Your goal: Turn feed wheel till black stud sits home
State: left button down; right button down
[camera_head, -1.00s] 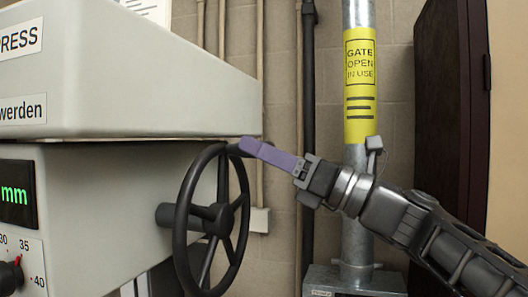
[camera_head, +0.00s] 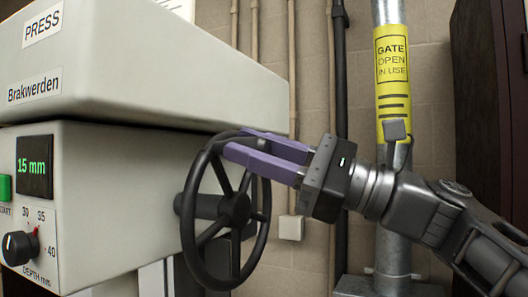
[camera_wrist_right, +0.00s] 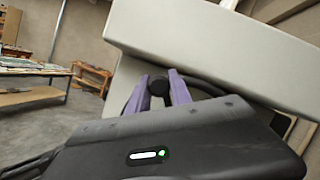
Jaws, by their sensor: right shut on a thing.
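The feed wheel (camera_head: 238,208) is a black spoked handwheel on the side of the grey press. My right gripper (camera_head: 238,143) has purple fingers and reaches the top of the wheel's rim from the right. It is shut on a black part of the wheel there. In the right wrist view, a round black knob (camera_wrist_right: 159,86) sits between the purple fingers. I cannot tell whether this knob is the black stud. No other part is clearly the stud. My left gripper is not in view.
The press (camera_head: 120,170) overhangs the wheel with its upper housing. Its display (camera_head: 35,167) reads 15 mm, above a black depth knob (camera_head: 20,247). A metal post (camera_head: 394,150) with a yellow gate sign stands behind my right arm. A dark cabinet (camera_head: 490,90) stands at the right.

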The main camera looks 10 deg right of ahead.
jog(key=s+a+f+n+g+b, duration=0.2)
jog(key=s+f+n+b, duration=0.1)
jog(key=f+n, duration=0.2)
jog(key=shift+s+a+n+g+h, duration=0.2)
jog(key=shift+n+g+h, duration=0.15)
jog(key=shift+n, duration=0.25)
jog(key=shift+f, duration=0.2)
jog(key=c, duration=1.2)
grip_release()
jog(key=shift+r, duration=0.1)
jog(key=shift+o, duration=0.2)
jog(key=shift+d, duration=0.1)
jog(key=shift+d, duration=0.15)
jog(key=b+v, duration=0.1)
jog(key=v, duration=0.6)
jog(key=shift+d, duration=0.2)
jog(key=shift+s, duration=0.1)
